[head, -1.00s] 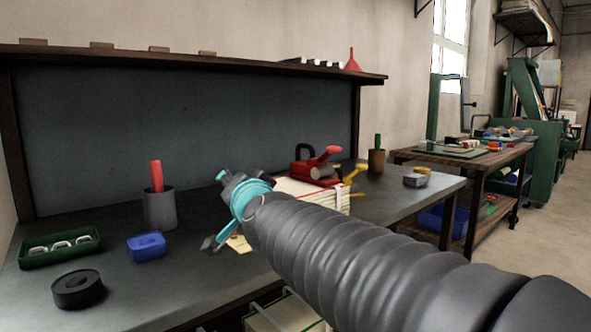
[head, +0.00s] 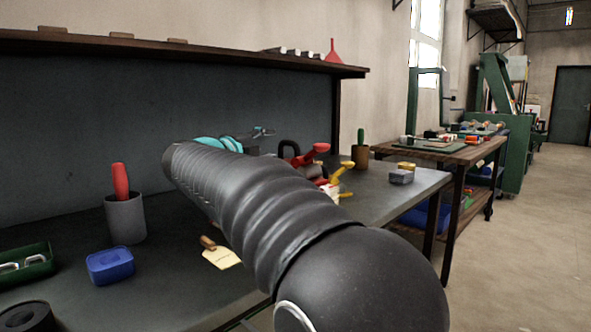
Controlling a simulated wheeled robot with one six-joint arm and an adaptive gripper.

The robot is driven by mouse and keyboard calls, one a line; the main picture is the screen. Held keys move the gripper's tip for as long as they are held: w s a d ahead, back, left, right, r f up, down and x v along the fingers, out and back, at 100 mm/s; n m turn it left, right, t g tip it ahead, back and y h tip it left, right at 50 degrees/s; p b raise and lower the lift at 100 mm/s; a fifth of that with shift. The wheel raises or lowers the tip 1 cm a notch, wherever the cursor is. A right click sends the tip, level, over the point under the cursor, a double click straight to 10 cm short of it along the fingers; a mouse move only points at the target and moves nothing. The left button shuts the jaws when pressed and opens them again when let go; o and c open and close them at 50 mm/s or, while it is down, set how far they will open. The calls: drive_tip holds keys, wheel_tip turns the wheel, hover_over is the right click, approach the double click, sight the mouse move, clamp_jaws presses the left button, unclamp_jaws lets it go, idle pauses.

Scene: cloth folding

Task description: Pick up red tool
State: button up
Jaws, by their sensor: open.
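A red tool with a black loop (head: 312,154) and a red knob lies on the workbench at mid-picture, partly hidden behind my arm. Another red-handled tool (head: 120,182) stands upright in a grey cup (head: 125,218) at the left. My gripper (head: 264,131) is at the far end of my dark ribbed arm, beyond a teal band. It is open and appears empty, above the bench and left of the looped red tool in the picture. My arm hides much of the bench's middle.
A blue box (head: 110,265), a green tray (head: 22,264) and a black ring (head: 26,318) are at the left. A tagged wooden-handled tool (head: 215,250) lies below my arm. A brown cup (head: 360,154) and grey block (head: 401,176) stand at the right. A shelf (head: 180,55) runs above.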

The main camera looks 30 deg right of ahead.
sight(288, 143)
drive_tip(key=shift+f+x, duration=0.2)
drive_tip(key=shift+x, duration=2.4)
drive_tip(key=shift+f+x, duration=0.15)
drive_tip(key=shift+x, duration=2.45)
drive_tip(key=shift+s, duration=0.1)
drive_tip(key=shift+c, duration=0.3)
clamp_jaws()
drive_tip(key=shift+r, duration=0.15)
